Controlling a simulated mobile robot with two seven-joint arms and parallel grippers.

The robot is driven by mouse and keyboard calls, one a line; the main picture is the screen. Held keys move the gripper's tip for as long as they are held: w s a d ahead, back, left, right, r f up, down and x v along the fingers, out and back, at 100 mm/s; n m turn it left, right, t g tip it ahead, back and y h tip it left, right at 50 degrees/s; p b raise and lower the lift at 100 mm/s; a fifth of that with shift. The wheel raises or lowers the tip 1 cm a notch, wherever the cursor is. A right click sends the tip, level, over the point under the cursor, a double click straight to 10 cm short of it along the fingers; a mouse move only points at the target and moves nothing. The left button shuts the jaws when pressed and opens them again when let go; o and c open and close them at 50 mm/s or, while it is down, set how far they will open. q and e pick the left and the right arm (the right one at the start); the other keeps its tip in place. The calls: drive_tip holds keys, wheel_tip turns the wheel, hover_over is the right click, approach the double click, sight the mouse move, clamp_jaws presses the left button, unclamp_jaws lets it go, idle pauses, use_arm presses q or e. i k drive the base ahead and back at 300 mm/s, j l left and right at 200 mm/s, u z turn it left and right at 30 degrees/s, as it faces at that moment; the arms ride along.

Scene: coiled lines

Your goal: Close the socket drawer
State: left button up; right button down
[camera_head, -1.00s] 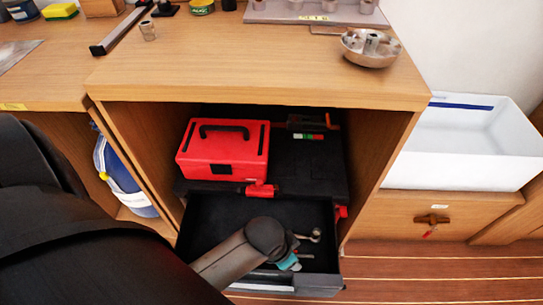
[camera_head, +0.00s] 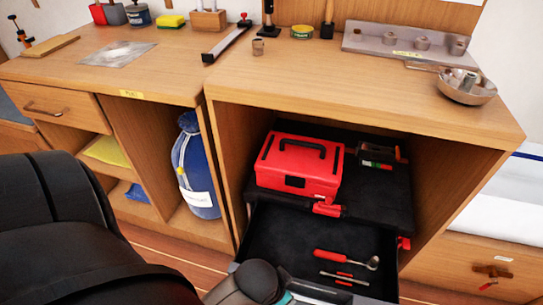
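The socket drawer (camera_head: 274,228) is pulled out at the bottom of the open cabinet bay, and its dark inside shows. A red-handled ratchet (camera_head: 345,258) and a thin tool with a red section (camera_head: 344,278) lie in it. The drawer front (camera_head: 335,292) is cut by the bottom edge of the picture. My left arm comes in from the left, and its grey wrist covers the drawer's near left corner. A teal part of my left gripper (camera_head: 285,298) shows beside the front. Its fingertips are hidden, and I cannot tell whether it touches the front. My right gripper is not in view.
A red toolbox (camera_head: 298,166) and a dark power tool (camera_head: 381,156) stand on the shelf above the drawer. A metal bowl (camera_head: 467,88) sits on the worktop (camera_head: 345,75) near its right edge.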

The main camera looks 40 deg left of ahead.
sight(286, 238)
drive_tip(key=k+j+u, duration=0.7)
drive_tip(key=i+j, duration=0.05)
drive_tip(key=i, duration=0.05)
